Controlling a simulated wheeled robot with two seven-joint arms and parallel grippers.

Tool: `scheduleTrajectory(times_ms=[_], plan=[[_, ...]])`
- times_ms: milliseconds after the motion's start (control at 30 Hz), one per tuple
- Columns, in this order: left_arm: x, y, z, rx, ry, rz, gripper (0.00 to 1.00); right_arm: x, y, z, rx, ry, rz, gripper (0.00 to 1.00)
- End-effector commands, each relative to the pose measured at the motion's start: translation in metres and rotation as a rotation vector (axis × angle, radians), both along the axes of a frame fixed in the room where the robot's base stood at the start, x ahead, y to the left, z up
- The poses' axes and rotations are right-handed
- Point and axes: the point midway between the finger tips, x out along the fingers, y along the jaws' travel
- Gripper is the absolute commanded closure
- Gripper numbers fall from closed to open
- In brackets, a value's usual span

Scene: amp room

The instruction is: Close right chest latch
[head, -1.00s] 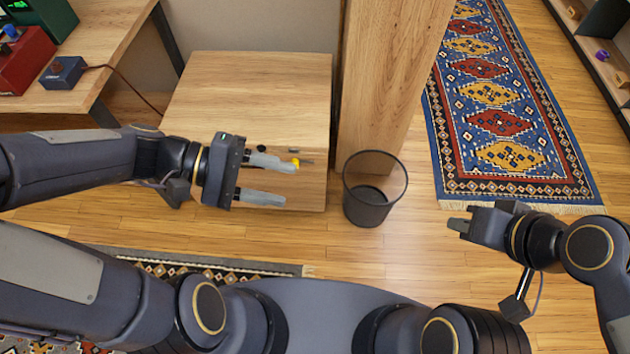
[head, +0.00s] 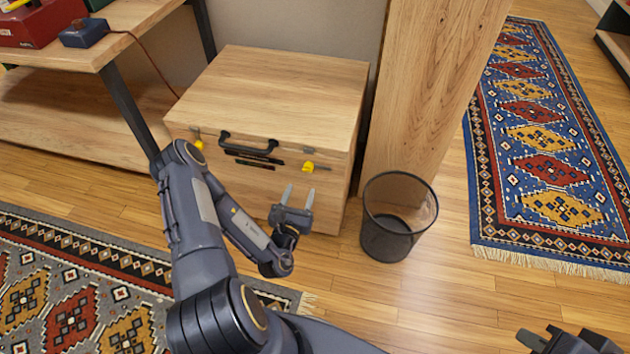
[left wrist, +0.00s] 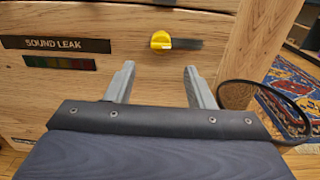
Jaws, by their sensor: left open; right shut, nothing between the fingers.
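A wooden chest (head: 275,90) stands against the wall with its lid down and a black handle (head: 248,145) on its front. The right latch has a yellow knob (head: 308,167) with a dark bar reaching to the right; it also shows in the left wrist view (left wrist: 161,40). The left latch's yellow knob (head: 198,143) is near the chest's left side. My left gripper (head: 297,193) is open and empty in front of the chest, just below the right latch and apart from it. My right gripper (head: 532,341) is shut and empty at the bottom right, partly cut off.
A black mesh bin (head: 392,216) stands right of the chest, beside a wooden pillar (head: 425,90). A workbench (head: 110,42) is at the left. Patterned rugs lie at the left (head: 50,285) and right (head: 540,140). Bare floor lies before the bin.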

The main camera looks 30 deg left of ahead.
Motion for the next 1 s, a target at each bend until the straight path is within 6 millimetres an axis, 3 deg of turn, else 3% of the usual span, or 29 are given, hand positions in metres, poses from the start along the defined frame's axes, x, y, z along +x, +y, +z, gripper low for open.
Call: scheduleTrajectory(times_ms=[400,800,1000], plan=[[0.061,0.014,0.001,0.001,-0.006,-0.004,0.51,0.000,0.000,-0.018,0.000,0.000,0.000,1.00],[0.071,0.016,0.002,0.000,-0.003,-0.005,0.51,0.000,0.000,-0.019,0.000,0.000,0.000,1.00],[0.071,0.016,0.002,0.000,-0.003,-0.005,0.76,0.000,0.000,-0.019,0.000,0.000,0.000,1.00]])
